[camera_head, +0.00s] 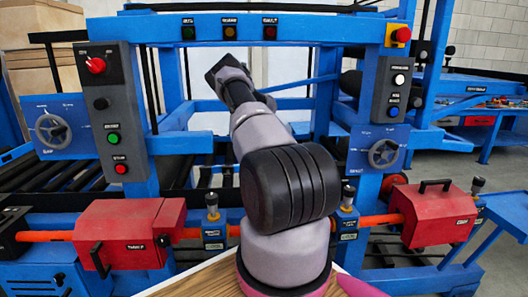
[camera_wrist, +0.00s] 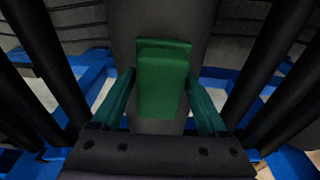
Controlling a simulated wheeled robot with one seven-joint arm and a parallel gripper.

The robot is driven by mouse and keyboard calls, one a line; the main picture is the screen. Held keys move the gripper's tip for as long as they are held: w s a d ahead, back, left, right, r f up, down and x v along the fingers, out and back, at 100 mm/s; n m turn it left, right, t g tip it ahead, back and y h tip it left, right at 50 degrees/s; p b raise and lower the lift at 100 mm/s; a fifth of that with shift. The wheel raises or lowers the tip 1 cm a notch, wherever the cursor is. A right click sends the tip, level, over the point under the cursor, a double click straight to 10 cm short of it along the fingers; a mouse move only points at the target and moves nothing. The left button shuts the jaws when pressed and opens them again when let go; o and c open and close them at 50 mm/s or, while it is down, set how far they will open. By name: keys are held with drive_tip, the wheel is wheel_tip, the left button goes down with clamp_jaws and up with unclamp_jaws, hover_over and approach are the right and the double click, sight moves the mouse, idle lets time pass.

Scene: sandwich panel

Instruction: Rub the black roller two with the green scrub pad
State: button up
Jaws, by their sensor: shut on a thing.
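My gripper (camera_wrist: 160,88) is shut on the green scrub pad (camera_wrist: 162,82), which sits between its two fingers in the wrist view. Beyond the pad is a wide dark grey cylinder (camera_wrist: 200,28), running away from the gripper. The pad overlaps it in the picture; I cannot tell whether they touch. Black rollers flank it at left (camera_wrist: 42,60) and right (camera_wrist: 272,75). No label shows which is roller two. In the head view my arm reaches into the blue machine, and the pad is hidden there.
The blue machine frame (camera_head: 262,27) surrounds my arm. A grey button panel (camera_head: 112,125) and a handwheel (camera_head: 52,130) stand at left, another handwheel (camera_head: 383,153) at right. Red boxes (camera_head: 125,228) (camera_head: 437,213) sit low on both sides. More black rollers (camera_head: 55,176) lie at left.

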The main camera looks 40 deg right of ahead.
drive_tip(key=shift+f, duration=0.65)
drive_tip(key=shift+w+d, duration=0.1)
drive_tip(key=shift+w+d+r, duration=0.1)
drive_tip(key=shift+w+d, duration=0.4)
drive_tip(key=shift+w, duration=0.35)
drive_tip(key=shift+w+d, duration=0.5)
drive_tip(key=shift+w, duration=0.3)
drive_tip(key=shift+w+d, duration=0.5)
drive_tip(key=shift+w, duration=0.2)
drive_tip(key=shift+w+d, duration=0.45)
drive_tip(key=shift+w, duration=0.55)
drive_tip(key=shift+s+a+f, duration=0.1)
drive_tip(key=shift+s+a, duration=0.6)
drive_tip(key=shift+s, duration=0.45)
drive_tip(key=shift+s+a+f, duration=0.1)
drive_tip(key=shift+s+a, duration=0.6)
drive_tip(key=shift+s, duration=0.5)
drive_tip(key=shift+s+a, duration=0.7)
drive_tip(key=shift+s, duration=0.45)
